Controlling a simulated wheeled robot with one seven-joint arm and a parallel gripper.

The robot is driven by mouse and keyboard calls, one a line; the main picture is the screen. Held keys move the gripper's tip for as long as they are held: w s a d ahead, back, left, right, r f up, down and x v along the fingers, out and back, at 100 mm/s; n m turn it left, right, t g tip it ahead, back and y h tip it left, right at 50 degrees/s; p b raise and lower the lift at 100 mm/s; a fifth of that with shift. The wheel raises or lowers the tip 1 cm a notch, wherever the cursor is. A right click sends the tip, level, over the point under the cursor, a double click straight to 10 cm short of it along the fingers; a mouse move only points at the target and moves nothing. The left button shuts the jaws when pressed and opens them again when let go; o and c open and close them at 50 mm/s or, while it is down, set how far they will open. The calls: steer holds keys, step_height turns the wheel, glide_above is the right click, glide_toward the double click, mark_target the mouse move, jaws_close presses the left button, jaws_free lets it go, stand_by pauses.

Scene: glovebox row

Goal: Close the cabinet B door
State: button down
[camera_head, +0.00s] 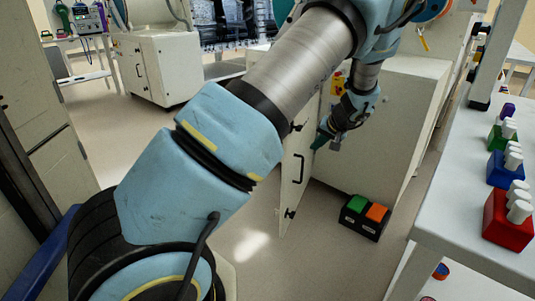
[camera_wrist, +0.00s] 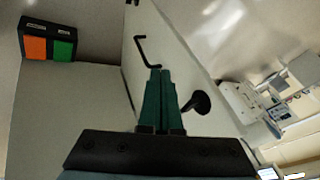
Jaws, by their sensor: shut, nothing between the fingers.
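A pale cabinet door (camera_head: 292,190) with a black bar handle (camera_head: 299,168) stands open, swung out from the pale cabinet (camera_head: 385,140). No letter is readable on it. In the wrist view the door (camera_wrist: 185,60) slants across the middle, with its handle (camera_wrist: 145,52) just beyond my fingertips and a round black knob (camera_wrist: 198,102) to their right.
A black box with green and orange tops (camera_head: 364,215) lies on the floor right of the door. A white table (camera_head: 470,225) with coloured tube blocks stands at the right. Another pale cabinet (camera_head: 155,65) is at the back left. The floor left of the door is clear.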

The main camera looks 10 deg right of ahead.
steer(key=w+f, duration=0.1)
steer(key=p, duration=0.1)
glide_toward(288, 159)
step_height(288, 159, down, 4)
steer(key=w, duration=0.2)
steer(key=shift+w+a+f, duration=0.1)
steer(key=shift+w+a, duration=0.3)
